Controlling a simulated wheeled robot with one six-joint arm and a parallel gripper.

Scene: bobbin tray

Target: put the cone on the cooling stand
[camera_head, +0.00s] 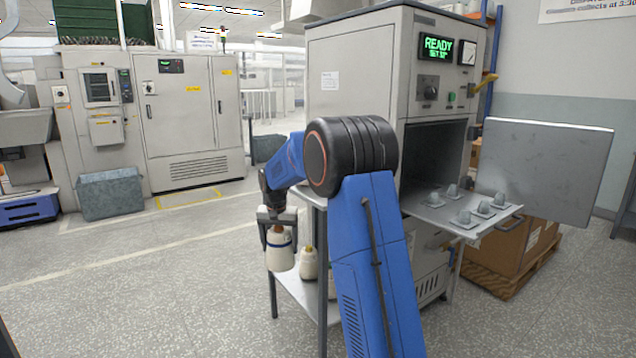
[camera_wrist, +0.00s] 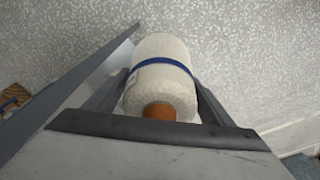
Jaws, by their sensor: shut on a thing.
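The cone (camera_head: 279,257) is off-white with a blue band. It hangs from my gripper (camera_head: 278,236) in the head view, in the air beside a grey metal stand (camera_head: 287,287). In the wrist view the cone (camera_wrist: 160,85) sits between the two dark fingers of my gripper (camera_wrist: 158,92), its orange-brown tip nearest the camera. The fingers are shut on it. A second off-white cone (camera_head: 308,265) stands on the stand's lower shelf. My arm hides much of the stand, including most of its top.
An oven (camera_head: 360,75) reading READY stands behind my arm. Its door (camera_head: 545,165) is open, and a tray (camera_head: 430,212) with several grey pegs sticks out. A cardboard box (camera_head: 510,250) sits below it on a pallet.

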